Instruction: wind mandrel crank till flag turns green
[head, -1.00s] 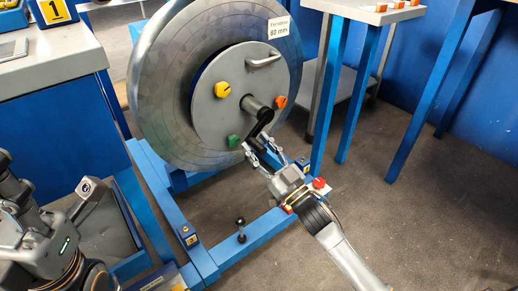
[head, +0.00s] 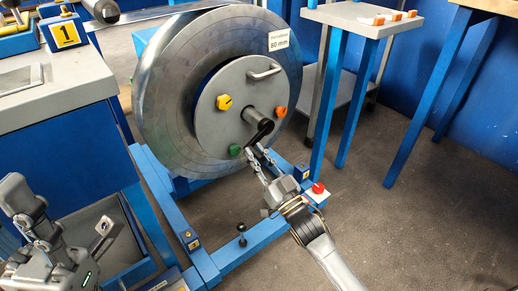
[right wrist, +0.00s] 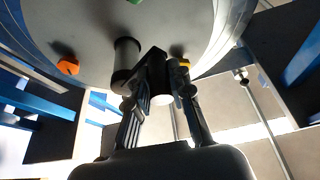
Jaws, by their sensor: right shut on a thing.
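A large metal coil reel (head: 165,115) stands on a blue frame, with a grey round plate (head: 228,128) on its front. A black crank (head: 262,131) sits on the dark centre shaft and points down. My right gripper (head: 257,155) is shut on the crank's handle. In the right wrist view, my two fingers (right wrist: 160,105) straddle the black crank end (right wrist: 156,66), and the fingers partly hide the handle. My left gripper (head: 62,212) is at the lower left, its fingers apart and empty. I cannot make out which part is the flag.
The plate bears yellow (head: 224,102), orange (head: 281,111) and green (head: 234,150) knobs. A red knob (head: 318,188) stands on the frame's right foot, and a black-knobbed lever (head: 241,228) in front. A grey-topped bench (head: 60,95) is left; a small table (head: 350,18) stands behind right.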

